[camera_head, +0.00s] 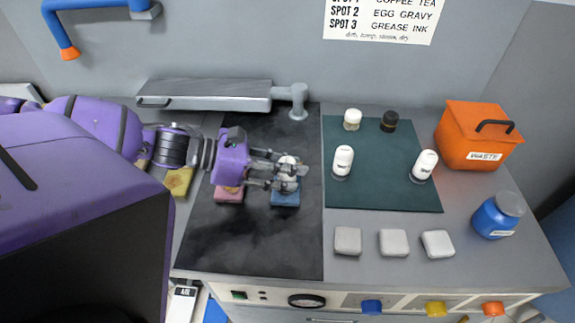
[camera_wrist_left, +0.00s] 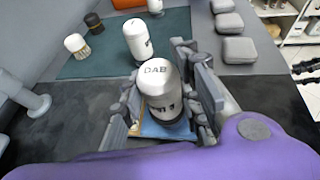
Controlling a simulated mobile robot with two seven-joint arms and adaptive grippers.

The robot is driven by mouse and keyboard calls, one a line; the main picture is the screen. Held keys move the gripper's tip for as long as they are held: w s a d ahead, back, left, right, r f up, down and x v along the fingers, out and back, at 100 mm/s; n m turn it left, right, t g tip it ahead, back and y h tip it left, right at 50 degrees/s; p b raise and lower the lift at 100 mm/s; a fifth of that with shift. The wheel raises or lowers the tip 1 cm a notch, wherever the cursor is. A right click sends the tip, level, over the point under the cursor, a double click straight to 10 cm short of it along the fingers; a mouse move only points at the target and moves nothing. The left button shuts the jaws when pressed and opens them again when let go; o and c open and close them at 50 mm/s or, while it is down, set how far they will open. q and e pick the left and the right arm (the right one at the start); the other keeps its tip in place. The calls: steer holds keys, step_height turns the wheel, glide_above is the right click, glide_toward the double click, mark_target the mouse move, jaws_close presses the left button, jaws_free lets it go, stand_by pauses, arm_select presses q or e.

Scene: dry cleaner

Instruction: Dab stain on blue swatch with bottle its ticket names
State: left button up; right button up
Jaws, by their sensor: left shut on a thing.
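My left gripper (camera_head: 288,174) is shut on a white bottle (camera_wrist_left: 160,80) with a dark band and "DAB" on its top. The bottle is over the blue swatch (camera_head: 286,199) on the dark board; I cannot tell whether it touches the swatch. The bottle's side label is partly hidden and seems to end in 3. The blue swatch also shows under the bottle in the left wrist view (camera_wrist_left: 165,130); its stain and ticket cannot be made out. A wall chart (camera_head: 382,20) lists SPOT 2 egg gravy and SPOT 3 grease ink; its top line is cut off. My right gripper is not in view.
A pink swatch (camera_head: 228,195) and a yellow swatch (camera_head: 179,181) lie left of the blue one. Two white bottles (camera_head: 343,161) (camera_head: 424,165) and two brushes (camera_head: 352,119) (camera_head: 389,121) stand on the green mat (camera_head: 385,195). Grey pads (camera_head: 393,243), an orange waste bin (camera_head: 475,135) and a blue jar (camera_head: 497,215) are right.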

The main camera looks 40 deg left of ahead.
arm_select(q)
steer(key=shift+f, duration=0.35)
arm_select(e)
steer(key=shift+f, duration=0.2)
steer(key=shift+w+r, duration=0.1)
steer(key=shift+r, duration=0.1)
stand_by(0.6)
arm_select(q)
steer(key=shift+f, duration=0.15)
stand_by(0.3)
steer(key=shift+r+p, duration=1.75)
steer(key=shift+r, duration=1.95)
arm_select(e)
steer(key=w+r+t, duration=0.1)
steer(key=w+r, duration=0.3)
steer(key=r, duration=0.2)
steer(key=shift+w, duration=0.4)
arm_select(q)
steer(key=shift+f, duration=0.1)
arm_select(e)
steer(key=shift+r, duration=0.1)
